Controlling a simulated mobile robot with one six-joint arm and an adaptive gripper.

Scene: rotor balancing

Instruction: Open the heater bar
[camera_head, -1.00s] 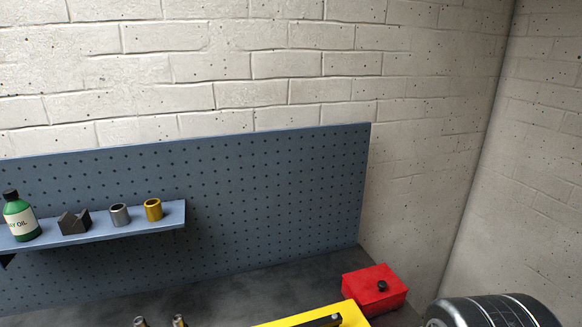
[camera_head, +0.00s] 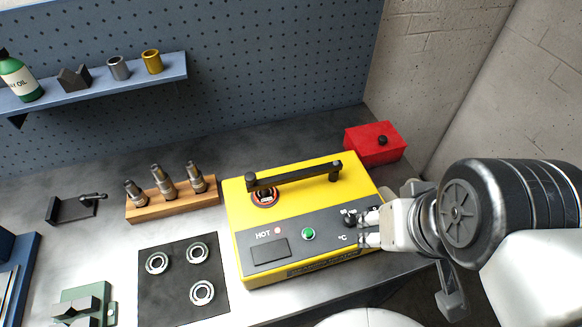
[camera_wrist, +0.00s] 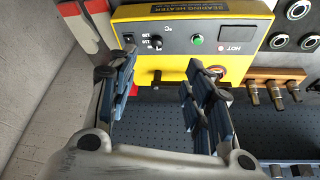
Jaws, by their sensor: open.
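The yellow bearing heater (camera_head: 235,205) stands on the bench in the head view, with a grey front panel. Its black heater bar (camera_head: 295,176) lies across the top, spanning two dark posts. A round opening with a red rim shows by the left post. My gripper (camera_head: 366,228) is at the heater's right front, beside the panel's black knob (camera_head: 349,218), and apart from the bar. In the wrist view the heater (camera_wrist: 175,62) is seen upside down beyond my open, empty fingers (camera_wrist: 160,75). I cannot tell whether the fingers touch the heater.
A red box (camera_head: 373,146) sits behind the heater on the right. A wooden block (camera_head: 172,205) with several metal pieces is to its left. A dark mat (camera_head: 180,285) with three bearing rings lies front left. The wall shelf (camera_head: 95,88) is above.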

